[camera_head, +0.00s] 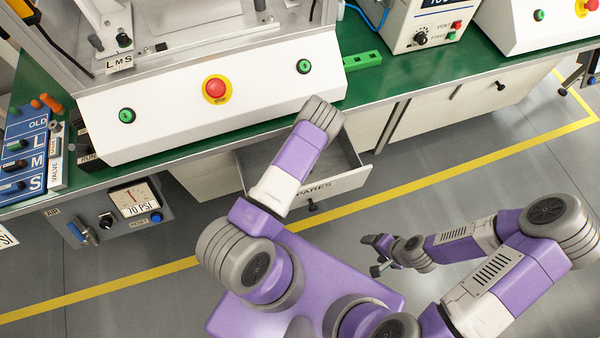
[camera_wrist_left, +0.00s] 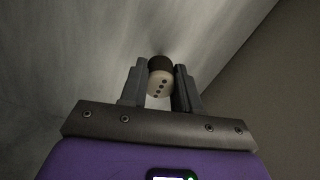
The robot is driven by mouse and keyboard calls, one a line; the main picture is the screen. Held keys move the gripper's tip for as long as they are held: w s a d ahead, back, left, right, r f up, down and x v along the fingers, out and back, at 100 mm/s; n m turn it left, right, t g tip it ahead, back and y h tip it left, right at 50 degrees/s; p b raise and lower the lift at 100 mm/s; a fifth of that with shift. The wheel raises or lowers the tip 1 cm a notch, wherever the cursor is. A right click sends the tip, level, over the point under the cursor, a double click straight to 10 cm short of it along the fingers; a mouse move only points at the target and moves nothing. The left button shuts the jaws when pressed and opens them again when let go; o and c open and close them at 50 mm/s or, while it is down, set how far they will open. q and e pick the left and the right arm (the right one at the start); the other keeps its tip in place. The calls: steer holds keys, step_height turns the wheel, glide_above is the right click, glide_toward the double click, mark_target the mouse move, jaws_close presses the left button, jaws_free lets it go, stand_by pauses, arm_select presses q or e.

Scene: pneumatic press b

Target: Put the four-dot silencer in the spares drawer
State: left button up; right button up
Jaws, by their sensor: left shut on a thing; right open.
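The silencer (camera_wrist_left: 158,84) shows in the left wrist view as a small pale cylinder with a dark end and a row of dark dots. My left gripper (camera_wrist_left: 160,76) is shut on it, one finger on each side. In the head view my left arm reaches over the spares drawer, and its bent wrist hides that gripper and the silencer. The spares drawer (camera_head: 347,182) is pulled open under the bench, its label partly covered by my arm. My right gripper (camera_head: 371,256) is open and empty, low over the floor to the right of the drawer.
The green bench top (camera_head: 372,83) runs above the drawer. A white panel (camera_head: 165,110) with a red stop button stands there. A green block (camera_head: 362,61) lies to its right. A blue board (camera_head: 25,150) is at the far left. Grey drawer surfaces surround the silencer in the wrist view.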

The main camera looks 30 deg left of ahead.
arm_select(q)
steer(key=shift+f, duration=0.15)
steer(key=o, duration=0.8)
steer(key=shift+r, duration=0.25)
step_height(320, 180, up, 7)
steer(key=p, duration=0.3)
steer(key=shift+r, duration=0.2)
